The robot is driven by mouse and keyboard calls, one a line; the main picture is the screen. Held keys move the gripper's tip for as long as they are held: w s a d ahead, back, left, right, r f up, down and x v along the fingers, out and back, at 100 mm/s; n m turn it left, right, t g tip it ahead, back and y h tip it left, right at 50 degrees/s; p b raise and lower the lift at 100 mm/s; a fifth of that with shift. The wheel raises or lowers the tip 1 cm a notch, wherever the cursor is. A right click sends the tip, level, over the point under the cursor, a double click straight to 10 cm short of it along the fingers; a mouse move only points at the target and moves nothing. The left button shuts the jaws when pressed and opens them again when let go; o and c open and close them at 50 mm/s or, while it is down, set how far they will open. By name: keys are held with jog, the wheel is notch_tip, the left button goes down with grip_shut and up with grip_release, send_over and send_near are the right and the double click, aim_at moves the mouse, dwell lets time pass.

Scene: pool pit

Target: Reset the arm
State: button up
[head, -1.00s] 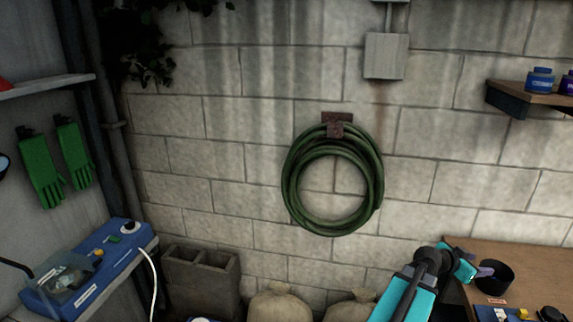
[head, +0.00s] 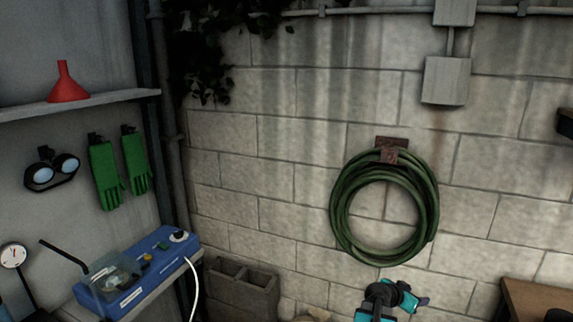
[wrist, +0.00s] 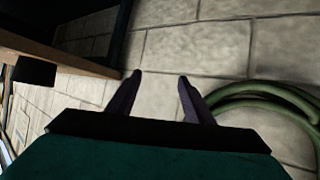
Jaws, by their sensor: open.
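My gripper (wrist: 157,88) shows in the wrist view with its two dark fingers apart and nothing between them. Beyond the fingers is the pale block wall. In the head view my teal and black arm shows at the lower edge, below the coiled hose, and the fingers cannot be made out there.
A green hose (head: 336,212) hangs coiled on a rusty bracket; it also shows in the wrist view (wrist: 265,88). A wooden bench (head: 535,296) stands at lower right. A blue device (head: 150,262), green gloves (head: 105,175), a red funnel (head: 67,88) and concrete blocks (head: 240,290) are at left.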

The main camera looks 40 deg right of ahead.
jog(key=w+a+f+n+t+y+b, duration=0.1)
jog(key=w+a+f+n+t+y, duration=0.15)
jog(key=w+a+f, duration=0.8)
jog(key=w+a+f+n+t+y+b, duration=0.1)
jog(key=w+a+f+n, duration=0.2)
jog(key=w+a+f, duration=0.75)
jog(key=w+a+f+n+y, duration=0.15)
jog(key=a+f, duration=0.25)
jog(key=a, duration=0.8)
jog(key=a+f+n+y, duration=0.1)
jog(key=a+f+n, duration=0.3)
jog(key=a, duration=0.8)
jog(key=s+a+f+n+g+y, duration=0.3)
jog(key=s+a+f+n, duration=0.1)
jog(key=s+a, duration=0.5)
jog(key=s+a+f+n+g+y+b, duration=0.1)
jog(key=s+a+f+n+g, duration=0.3)
jog(key=s+a, duration=0.5)
jog(key=a+y, duration=0.1)
jog(key=a, duration=0.4)
jog(key=shift+s+a+f+y, duration=0.3)
jog(key=shift+y, duration=0.1)
